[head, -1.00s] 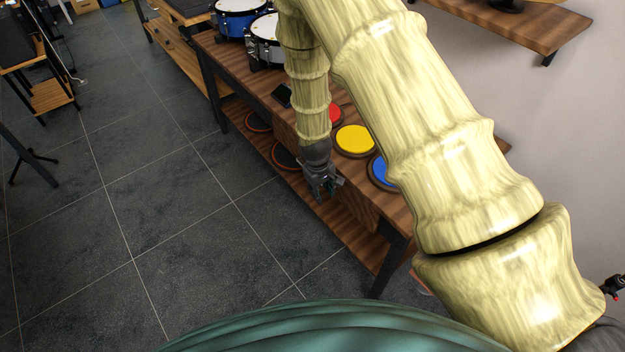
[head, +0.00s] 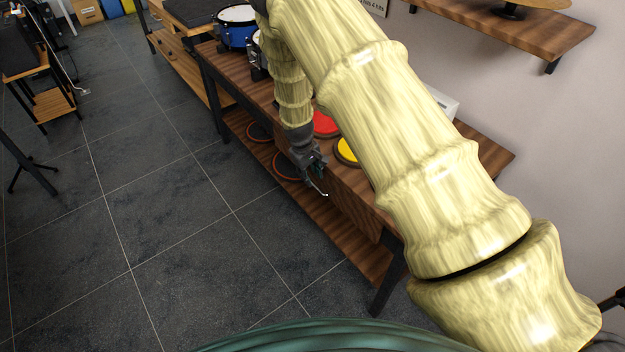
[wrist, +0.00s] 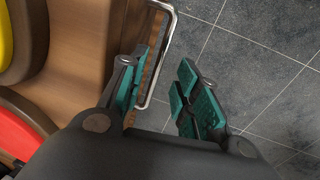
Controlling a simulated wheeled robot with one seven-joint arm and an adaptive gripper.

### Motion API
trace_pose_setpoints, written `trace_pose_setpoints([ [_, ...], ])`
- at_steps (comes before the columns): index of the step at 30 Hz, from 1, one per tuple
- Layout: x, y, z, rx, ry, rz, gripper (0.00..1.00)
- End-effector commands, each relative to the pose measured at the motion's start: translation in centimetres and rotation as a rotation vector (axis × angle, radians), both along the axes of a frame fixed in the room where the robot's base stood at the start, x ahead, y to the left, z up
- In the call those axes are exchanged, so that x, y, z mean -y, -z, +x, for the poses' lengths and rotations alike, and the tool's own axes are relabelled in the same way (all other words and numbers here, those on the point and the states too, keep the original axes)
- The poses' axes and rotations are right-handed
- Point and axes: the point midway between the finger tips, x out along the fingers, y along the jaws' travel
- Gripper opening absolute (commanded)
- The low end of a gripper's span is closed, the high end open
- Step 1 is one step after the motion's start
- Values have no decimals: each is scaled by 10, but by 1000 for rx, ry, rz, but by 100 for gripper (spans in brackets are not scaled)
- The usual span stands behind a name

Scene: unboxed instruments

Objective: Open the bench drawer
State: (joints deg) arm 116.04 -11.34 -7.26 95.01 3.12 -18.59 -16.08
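The wooden bench (head: 480,150) stands along the wall. Its drawer front (head: 352,203) is on the aisle side and looks flush, partly hidden by my arm. A thin metal bar handle (head: 319,188) sticks out from it just below my gripper (head: 318,165). In the wrist view my gripper (wrist: 165,80) is open, with teal pads on both fingers. The handle (wrist: 159,62) shows there as a bright bar beside the left finger, in the gap between the fingers. I cannot tell whether finger and bar touch. Nothing is gripped.
Red (head: 325,124) and yellow (head: 346,151) round pads lie on the bench top. Drums (head: 236,27) stand farther along. Orange-rimmed discs (head: 287,166) sit on the lower shelf (head: 340,238). The tiled floor (head: 180,230) beside the bench is clear.

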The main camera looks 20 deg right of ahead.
Motion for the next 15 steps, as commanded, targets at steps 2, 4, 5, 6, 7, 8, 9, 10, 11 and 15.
trace_pose_setpoints([
  [2, 2, 10, 0, -2, 0, 0, 32],
  [4, 3, 18, 1, -1, -1, 0, 32],
  [5, 4, 21, 1, 0, -1, 0, 32],
  [6, 5, 25, 1, 0, -1, 0, 32],
  [7, 5, 27, 1, -1, -1, 0, 32],
  [8, 6, 30, 1, -1, 0, 0, 32],
  [9, 6, 32, 2, -1, 0, 0, 32],
  [10, 7, 34, 2, 0, 0, 0, 32],
  [11, 7, 35, 2, 0, 0, 0, 32],
  [15, 7, 39, 3, 0, 0, 0, 32],
])
